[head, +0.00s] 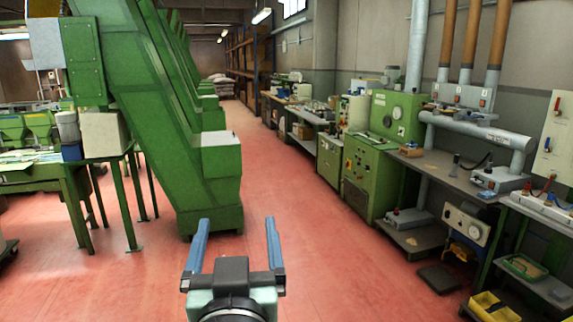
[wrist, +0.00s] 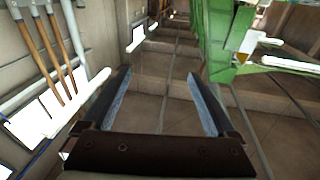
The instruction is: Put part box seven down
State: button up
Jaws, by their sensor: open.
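My gripper (head: 236,221) is at the bottom middle of the head view, with its two blue fingers spread wide apart. It is empty and held over the open red floor, touching nothing. The wrist view shows the same open fingers (wrist: 158,73) with nothing between them and the ceiling and walls beyond. I cannot make out a box marked as part box seven in either view.
Tall green machines (head: 185,130) stand on the left, beside a green table (head: 65,175). A workbench (head: 450,172) with instruments and a green cabinet (head: 371,160) line the right wall. The red floor (head: 300,220) between them is clear, running back to shelves.

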jog(key=s+d+r+t, duration=0.2)
jog(key=s+r+t, duration=0.1)
jog(key=r, duration=0.4)
jog(key=s+d+r+t+h, duration=0.1)
jog(key=s+d+r+t, duration=0.1)
jog(key=s+r, duration=0.3)
jog(key=s+d+r+m+t+h, duration=0.1)
jog(key=s+d+r+t, duration=0.1)
jog(key=r, duration=0.9)
jog(key=shift+s+d+t, duration=0.15)
jog(key=shift+s+t, duration=0.65)
jog(key=shift+s, duration=0.4)
